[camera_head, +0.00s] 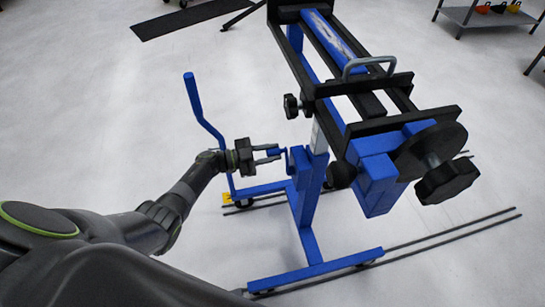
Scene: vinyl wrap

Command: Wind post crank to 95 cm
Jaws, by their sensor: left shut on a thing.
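A blue and black stand with a roll holder fills the middle and right of the head view. Its blue post (308,190) rises from a low wheeled base and has a pale strip (318,137) near its top. The post crank (273,152) is a small blue piece on the left side of the post. My left gripper (271,153) reaches in from the left and is shut on the crank, with its fingers partly covering it. No height figures can be read. My right gripper is out of view.
A blue bent push handle (201,108) rises left of my gripper. Black knobs (447,181) and the roll frame overhang the post on the right. Dark rails (450,234) run along the floor. A shelf (490,17) stands at the back right. The left floor is clear.

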